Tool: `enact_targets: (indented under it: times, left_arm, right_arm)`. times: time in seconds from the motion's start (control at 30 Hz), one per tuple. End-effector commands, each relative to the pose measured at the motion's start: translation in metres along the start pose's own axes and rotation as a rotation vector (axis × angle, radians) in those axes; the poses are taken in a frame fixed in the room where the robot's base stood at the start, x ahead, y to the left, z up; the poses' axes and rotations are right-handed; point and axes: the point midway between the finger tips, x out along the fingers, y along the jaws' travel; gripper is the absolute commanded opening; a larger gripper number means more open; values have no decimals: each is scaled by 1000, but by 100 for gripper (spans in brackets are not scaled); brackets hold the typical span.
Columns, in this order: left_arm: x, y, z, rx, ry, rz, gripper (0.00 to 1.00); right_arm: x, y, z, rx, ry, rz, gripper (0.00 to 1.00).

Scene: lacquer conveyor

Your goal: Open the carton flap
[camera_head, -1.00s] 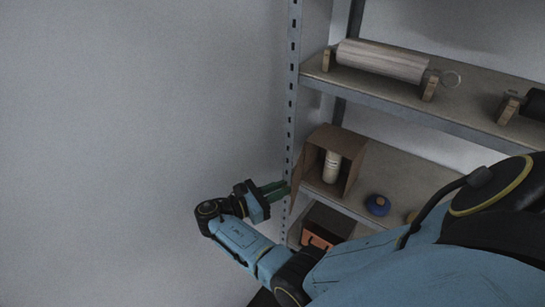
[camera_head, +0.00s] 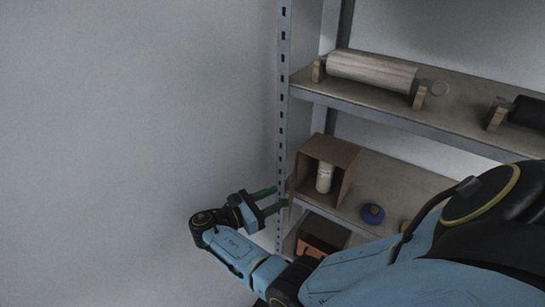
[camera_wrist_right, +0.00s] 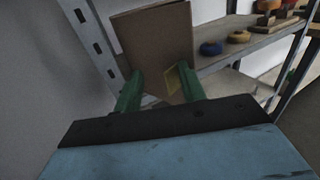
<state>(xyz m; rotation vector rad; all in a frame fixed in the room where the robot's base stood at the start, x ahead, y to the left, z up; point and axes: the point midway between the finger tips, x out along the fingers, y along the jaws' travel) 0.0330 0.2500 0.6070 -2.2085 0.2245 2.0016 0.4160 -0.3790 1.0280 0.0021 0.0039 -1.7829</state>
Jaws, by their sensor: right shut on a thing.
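The brown carton (camera_head: 335,150) stands on the middle shelf at its left end, with its open front showing a pale cylinder (camera_head: 323,178) inside. Its flap (camera_head: 291,188) stands out at the left front edge, and looks like a broad brown panel in the right wrist view (camera_wrist_right: 152,45). My right gripper (camera_head: 281,197) is at the flap from the left. Its green fingers (camera_wrist_right: 160,85) lie at the lower part of the panel, shut on the flap; the exact contact is partly hidden. My left gripper is not in view.
A metal upright (camera_head: 282,90) rises beside the carton. A blue round object (camera_head: 373,213) sits right of it. A roller (camera_head: 370,72) rests on the shelf above; an orange-fronted box (camera_head: 315,246) is below. Free space lies left of the shelf.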

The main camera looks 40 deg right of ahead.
Motion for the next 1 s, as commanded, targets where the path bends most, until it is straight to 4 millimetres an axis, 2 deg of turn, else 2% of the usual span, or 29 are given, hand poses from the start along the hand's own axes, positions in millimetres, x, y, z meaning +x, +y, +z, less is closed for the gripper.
enact_targets:
  times: [0.03,0.23,0.37,0.6,0.7,1.0]
  left_arm:
    - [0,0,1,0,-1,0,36]
    - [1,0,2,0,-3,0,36]
    - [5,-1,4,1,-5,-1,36]
    - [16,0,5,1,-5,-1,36]
    - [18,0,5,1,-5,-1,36]
    - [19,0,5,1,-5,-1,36]
  right_arm:
    - [6,7,8,17,-14,11,25]
    - [1,7,7,16,-12,11,25]
    - [-16,6,5,15,-11,11,25]
    - [-60,1,2,8,-5,6,25]
    - [-72,-1,2,7,-4,3,25]
    - [-78,-2,3,4,-4,1,25]
